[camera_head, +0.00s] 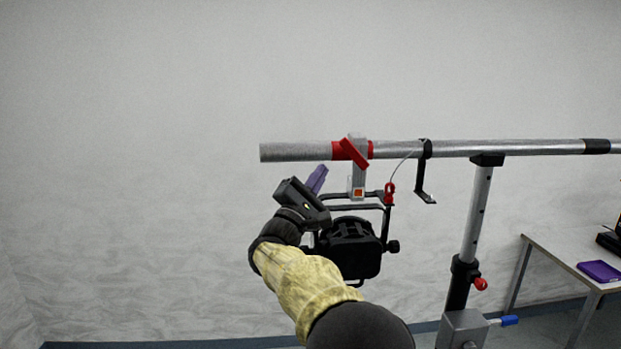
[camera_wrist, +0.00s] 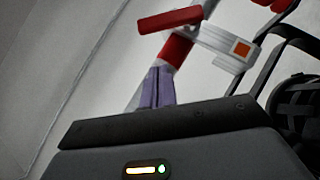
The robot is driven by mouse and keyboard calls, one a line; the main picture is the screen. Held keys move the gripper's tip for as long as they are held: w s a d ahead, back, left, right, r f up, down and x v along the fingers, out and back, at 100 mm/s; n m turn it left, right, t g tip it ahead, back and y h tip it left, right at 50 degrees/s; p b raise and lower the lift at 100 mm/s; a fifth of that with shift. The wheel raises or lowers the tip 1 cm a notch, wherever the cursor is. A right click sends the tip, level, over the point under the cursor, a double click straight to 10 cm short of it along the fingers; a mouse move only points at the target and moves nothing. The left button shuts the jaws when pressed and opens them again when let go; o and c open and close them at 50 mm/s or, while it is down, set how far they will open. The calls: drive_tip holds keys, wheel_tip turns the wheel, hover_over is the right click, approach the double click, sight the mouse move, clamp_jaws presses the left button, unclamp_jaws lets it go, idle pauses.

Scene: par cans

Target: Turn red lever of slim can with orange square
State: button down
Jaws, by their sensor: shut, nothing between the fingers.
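The slim black can (camera_head: 350,245) hangs under a silver horizontal bar by a grey clamp (camera_head: 357,180). An orange square (camera_head: 358,193) is on the clamp's lower part, and it also shows in the wrist view (camera_wrist: 242,49). The red lever (camera_head: 354,153) slants across the front of the clamp at the bar; in the wrist view it is the red block (camera_wrist: 170,20) at the upper middle. My gripper (camera_head: 318,176) has purple fingers and is shut and empty, below and left of the lever, apart from it. The fingers (camera_wrist: 158,86) point up towards the bar in the wrist view.
The silver bar (camera_head: 460,148) runs right on a stand post (camera_head: 476,215) with a red knob (camera_head: 480,284). An empty black hook clamp (camera_head: 425,175) hangs right of the can. A red safety clip (camera_head: 389,193) is beside the yoke. A table (camera_head: 560,248) stands at right. Left of the bar is open.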

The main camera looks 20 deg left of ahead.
sight(354, 153)
drive_tip(key=w+d+r+p, duration=0.2)
drive_tip(key=r+p, duration=0.1)
drive_tip(key=shift+w+d+r, duration=0.1)
drive_tip(key=shift+w+d, duration=0.05)
drive_tip(key=shift+d, duration=0.25)
drive_tip(key=shift+w+d, duration=0.1)
idle(0.4)
drive_tip(key=shift+r+m+b, duration=0.2)
drive_tip(key=shift+m+b, duration=0.1)
drive_tip(key=shift+m, duration=0.1)
